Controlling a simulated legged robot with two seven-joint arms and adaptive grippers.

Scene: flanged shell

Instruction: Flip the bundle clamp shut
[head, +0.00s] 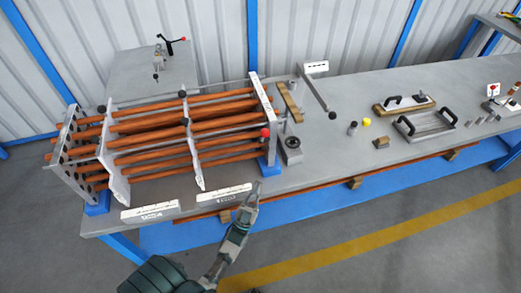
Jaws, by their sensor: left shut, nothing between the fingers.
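A bundle of copper-coloured tubes (150,141) runs through upright pale plates on the left part of the bench. A red ball (265,132) shows at the bundle's right end, by the right end plate (262,105). A lever with a black ball end (332,115) slants down from a white-labelled post just right of the bundle. I cannot tell for certain which part is the bundle clamp, or its state. My left gripper (256,188) is shut and empty at the bench's front edge, below and left of the red ball, apart from it. My right gripper is not in view.
Two white label plates (150,211) lie along the front edge. A round metal fitting (290,150) sits right of the bundle. Black-handled plates (425,123) and a yellow cap (367,122) are further right.

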